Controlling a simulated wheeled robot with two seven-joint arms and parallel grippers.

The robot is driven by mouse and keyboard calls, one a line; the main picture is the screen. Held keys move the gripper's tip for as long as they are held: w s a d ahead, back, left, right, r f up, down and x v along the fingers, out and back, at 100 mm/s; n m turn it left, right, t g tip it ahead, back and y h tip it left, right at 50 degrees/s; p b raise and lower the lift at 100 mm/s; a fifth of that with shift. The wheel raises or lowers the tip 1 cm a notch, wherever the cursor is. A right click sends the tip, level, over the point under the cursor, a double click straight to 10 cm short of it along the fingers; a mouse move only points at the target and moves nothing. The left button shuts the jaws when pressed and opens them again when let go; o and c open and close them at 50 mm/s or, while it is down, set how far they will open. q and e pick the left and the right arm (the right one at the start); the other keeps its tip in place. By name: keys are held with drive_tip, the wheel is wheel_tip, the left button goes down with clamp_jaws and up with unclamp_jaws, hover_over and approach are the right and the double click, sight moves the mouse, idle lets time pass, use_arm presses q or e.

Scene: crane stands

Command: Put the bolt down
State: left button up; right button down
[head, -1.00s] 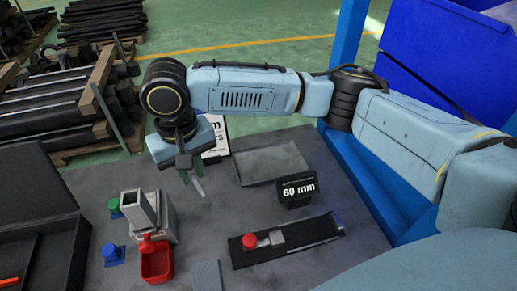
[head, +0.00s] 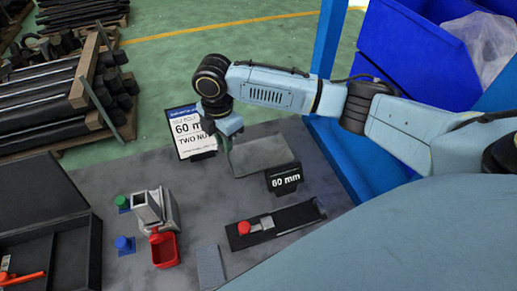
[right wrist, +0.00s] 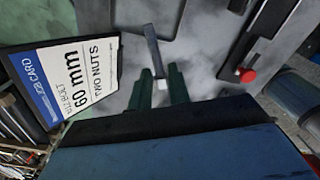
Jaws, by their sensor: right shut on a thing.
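My right gripper (head: 226,143) is over the left edge of the shallow grey tray (head: 262,152), beside the white card. In the right wrist view its green fingers (right wrist: 162,88) are closed on the bolt (right wrist: 152,45), a thin grey shaft that sticks out past the fingertips. A small pale piece shows between the fingers; I cannot tell if it is part of the bolt. In the head view the bolt is hard to make out. Whether it touches the tray is unclear. My left gripper is out of view.
A card (head: 190,132) reads 60 mm, two nuts. A black 60 mm sign (head: 284,179) stands in front of the tray. Nearby are a black gauge with a red knob (head: 244,227), a grey fixture (head: 157,209), a red bin (head: 164,250) and an open black case (head: 76,262).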

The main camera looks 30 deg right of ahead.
sight(261, 159)
drive_tip(key=d+f+n+p, duration=0.2)
drive_tip(key=d+n+p, duration=0.3)
drive_tip(key=d+n, duration=0.7)
drive_tip(key=shift+n, duration=0.4)
drive_tip(key=f+b, duration=0.3)
drive_tip(key=a+f+b, duration=0.1)
drive_tip(key=f+b, duration=0.2)
drive_tip(key=b, duration=0.1)
drive_tip(key=s+f+b, duration=0.1)
drive_tip(key=f+b, duration=0.2)
drive_tip(key=shift+a+f+b, duration=0.15)
drive_tip(key=shift+f+b, duration=0.25)
drive_tip(key=shift+r, duration=0.1)
drive_tip(key=c, duration=1.3)
unclamp_jaws()
